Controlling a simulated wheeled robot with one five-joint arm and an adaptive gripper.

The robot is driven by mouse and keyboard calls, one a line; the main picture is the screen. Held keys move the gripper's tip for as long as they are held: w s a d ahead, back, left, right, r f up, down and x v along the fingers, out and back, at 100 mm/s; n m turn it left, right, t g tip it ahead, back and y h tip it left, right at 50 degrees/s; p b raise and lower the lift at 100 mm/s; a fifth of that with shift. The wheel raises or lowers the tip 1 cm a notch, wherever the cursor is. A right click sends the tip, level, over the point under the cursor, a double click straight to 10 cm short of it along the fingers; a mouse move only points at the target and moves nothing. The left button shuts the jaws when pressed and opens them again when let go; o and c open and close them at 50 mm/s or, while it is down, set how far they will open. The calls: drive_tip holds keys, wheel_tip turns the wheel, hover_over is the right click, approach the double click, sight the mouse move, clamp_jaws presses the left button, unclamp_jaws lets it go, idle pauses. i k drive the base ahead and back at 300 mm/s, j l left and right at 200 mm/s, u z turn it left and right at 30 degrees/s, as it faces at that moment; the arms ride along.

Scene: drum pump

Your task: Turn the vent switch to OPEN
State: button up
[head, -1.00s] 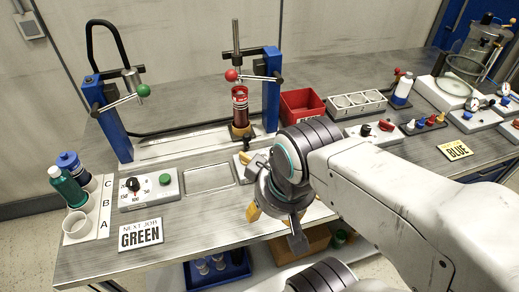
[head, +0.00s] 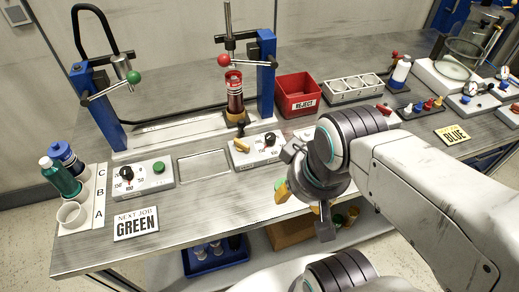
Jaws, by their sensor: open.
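A white control box (head: 258,150) stands near the front edge of the bench in the head view. It has a yellow lever (head: 241,145) on its left and a dark knob with a red mark (head: 270,139) on its right. Its lettering is too small to read, so I cannot tell whether either is the vent switch or how it is set. My gripper (head: 303,210) is open and empty, to the right of this box and apart from it. It seems to hang over the bench's front edge. My arm hides the bench area behind it.
A box with a dial (head: 126,174) and green button stands left, behind a "NEXT JOB GREEN" sign (head: 136,223). A red reject bin (head: 297,92) and a press with a dark red bottle (head: 235,97) stand behind. Free bench lies left of my gripper.

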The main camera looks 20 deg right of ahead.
sight(241, 147)
drive_tip(key=j+u, duration=0.45)
drive_tip(key=j, duration=0.15)
drive_tip(key=j+u, duration=0.45)
drive_tip(key=j, duration=0.25)
